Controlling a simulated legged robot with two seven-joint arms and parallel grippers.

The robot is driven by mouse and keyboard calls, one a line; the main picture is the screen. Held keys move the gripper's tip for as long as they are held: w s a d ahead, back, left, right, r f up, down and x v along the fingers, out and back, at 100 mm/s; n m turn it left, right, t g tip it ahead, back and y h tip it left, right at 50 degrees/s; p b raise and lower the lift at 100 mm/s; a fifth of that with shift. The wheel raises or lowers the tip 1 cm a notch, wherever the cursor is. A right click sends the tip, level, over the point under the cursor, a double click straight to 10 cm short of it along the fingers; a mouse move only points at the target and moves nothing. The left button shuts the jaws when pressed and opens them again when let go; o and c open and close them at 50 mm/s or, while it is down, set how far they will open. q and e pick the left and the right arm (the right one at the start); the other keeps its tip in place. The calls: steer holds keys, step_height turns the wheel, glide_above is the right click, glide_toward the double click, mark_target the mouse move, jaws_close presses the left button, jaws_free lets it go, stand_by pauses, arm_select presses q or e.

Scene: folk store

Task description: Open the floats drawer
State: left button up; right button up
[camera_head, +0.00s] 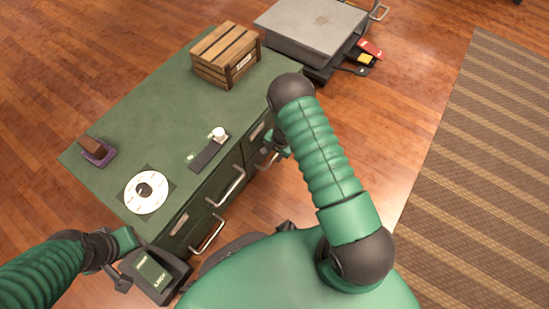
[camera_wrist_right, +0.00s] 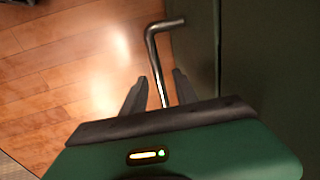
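A green cabinet (camera_head: 140,120) has several drawers with metal bar handles on its front. One handle (camera_head: 228,187) is at the middle of the front, another (camera_head: 207,235) is lower, and one (camera_head: 268,160) is at the far right beside my right gripper (camera_head: 278,146). The drawer labels are too small to read, so I cannot tell which is the floats drawer. In the right wrist view, my right gripper (camera_wrist_right: 159,80) is open, with a bent metal handle (camera_wrist_right: 155,58) running between its fingers. My left gripper (camera_head: 122,284) is low at the left, its fingers unclear.
On the cabinet top are a wooden crate (camera_head: 226,55), a white disc (camera_head: 147,191), a dark strip with a white knob (camera_head: 209,151) and a small purple holder (camera_head: 97,152). A grey-topped unit (camera_head: 312,22) stands behind. A striped rug (camera_head: 480,150) lies right.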

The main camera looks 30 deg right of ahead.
steer(key=shift+d+f, duration=0.15)
steer(key=shift+f, duration=0.05)
jaws_close()
steer(key=shift+r, duration=0.1)
stand_by(1.2)
